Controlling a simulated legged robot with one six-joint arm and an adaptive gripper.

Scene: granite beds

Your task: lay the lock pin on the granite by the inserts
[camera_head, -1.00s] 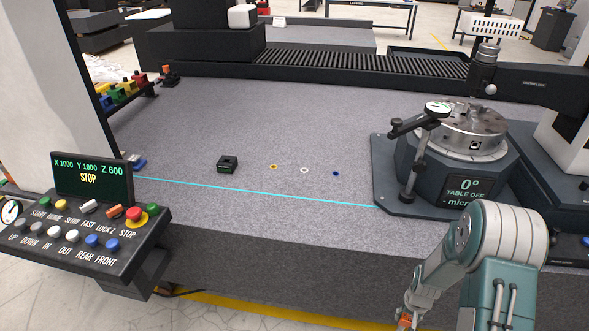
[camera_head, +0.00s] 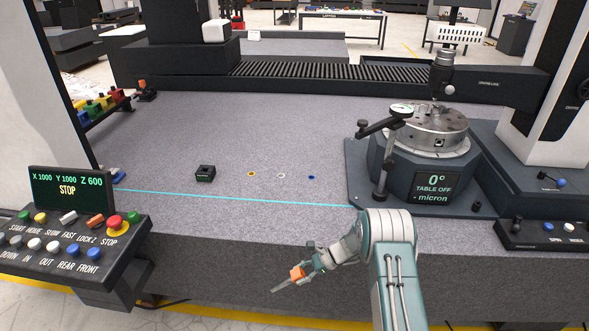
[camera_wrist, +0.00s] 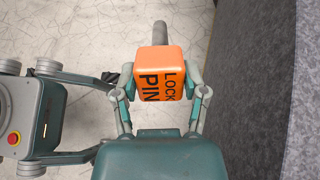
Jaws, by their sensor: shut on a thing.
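The lock pin (camera_wrist: 160,72) has an orange block head lettered LOCK PIN and a grey shaft. My gripper (camera_wrist: 160,84) is shut on the orange head, with a finger on either side, in the wrist view. In the head view my gripper (camera_head: 308,268) holds the lock pin (camera_head: 296,273) in front of the granite bed's front face, its shaft pointing down and left. The inserts are small rings flat on the granite (camera_head: 240,215): a yellow one (camera_head: 251,174), a white one (camera_head: 281,175) and a blue one (camera_head: 311,177). They lie apart in a row.
A small black block (camera_head: 205,173) sits left of the inserts. A cyan line (camera_head: 230,197) crosses the granite in front of them. The rotary table (camera_head: 425,165) stands to the right, and a control panel (camera_head: 75,235) at front left. Granite between line and front edge is clear.

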